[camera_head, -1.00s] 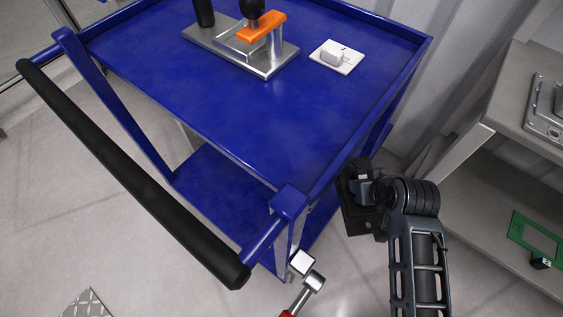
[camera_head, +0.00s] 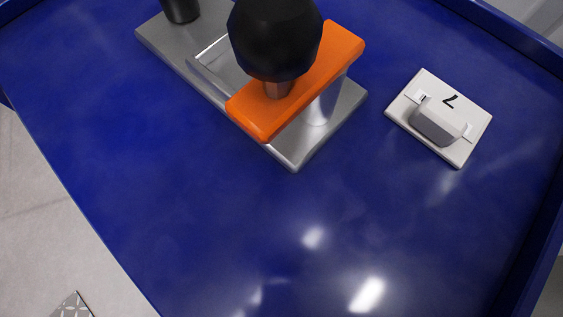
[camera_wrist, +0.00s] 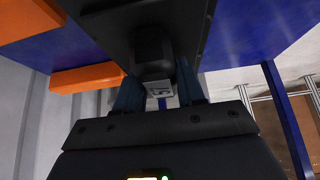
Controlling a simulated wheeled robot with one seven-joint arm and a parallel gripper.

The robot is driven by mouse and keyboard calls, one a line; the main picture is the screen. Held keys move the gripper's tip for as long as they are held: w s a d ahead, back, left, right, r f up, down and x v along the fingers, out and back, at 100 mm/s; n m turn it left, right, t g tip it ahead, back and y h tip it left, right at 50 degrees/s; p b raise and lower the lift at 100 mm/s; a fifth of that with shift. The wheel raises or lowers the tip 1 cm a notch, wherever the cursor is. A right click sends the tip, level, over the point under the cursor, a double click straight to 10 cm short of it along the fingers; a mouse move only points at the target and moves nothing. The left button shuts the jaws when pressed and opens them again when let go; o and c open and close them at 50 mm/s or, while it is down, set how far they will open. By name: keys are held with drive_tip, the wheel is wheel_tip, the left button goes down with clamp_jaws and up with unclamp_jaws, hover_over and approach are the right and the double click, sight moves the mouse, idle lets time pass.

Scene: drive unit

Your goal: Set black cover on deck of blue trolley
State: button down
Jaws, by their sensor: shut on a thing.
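The blue trolley's deck (camera_head: 190,210) fills most of the head view, with its front part bare. In the wrist view my gripper (camera_wrist: 158,80) is shut on a knob-like part of the black cover (camera_wrist: 205,18). The cover's broad dark plate spreads beyond the fingers, and much of it is cut off by the top of the picture. Blue surfaces (camera_wrist: 260,35) show on both sides of the cover. My gripper and the cover are outside the head view, so their height over the deck cannot be told.
On the deck stands a metal fixture (camera_head: 345,105) with an orange bar (camera_head: 345,50) and a black ball knob (camera_head: 275,38). A white plate with a grey block (camera_head: 437,122) lies to its right. Raised blue edges border the deck. Orange parts (camera_wrist: 85,78) also show in the wrist view.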

drive_tip(key=a+f+b, duration=0.1)
drive_tip(key=a+f, duration=0.1)
drive_tip(key=a, duration=0.1)
drive_tip(key=a+f+b, duration=0.1)
drive_tip(key=a+f, duration=0.1)
drive_tip(key=a, duration=0.2)
drive_tip(key=a+f+b, duration=0.1)
drive_tip(key=a+f, duration=0.1)
drive_tip(key=a, duration=0.2)
drive_tip(key=shift+s+a+f, duration=0.1)
drive_tip(key=shift+s+f, duration=0.1)
drive_tip(key=shift+f, duration=0.15)
drive_tip(key=shift+f+b, duration=0.9)
drive_tip(key=shift+f, duration=1.1)
drive_tip(key=c, duration=0.7)
unclamp_jaws()
drive_tip(key=p+v, duration=0.4)
drive_tip(key=v, duration=0.8)
drive_tip(key=shift+p, duration=0.3)
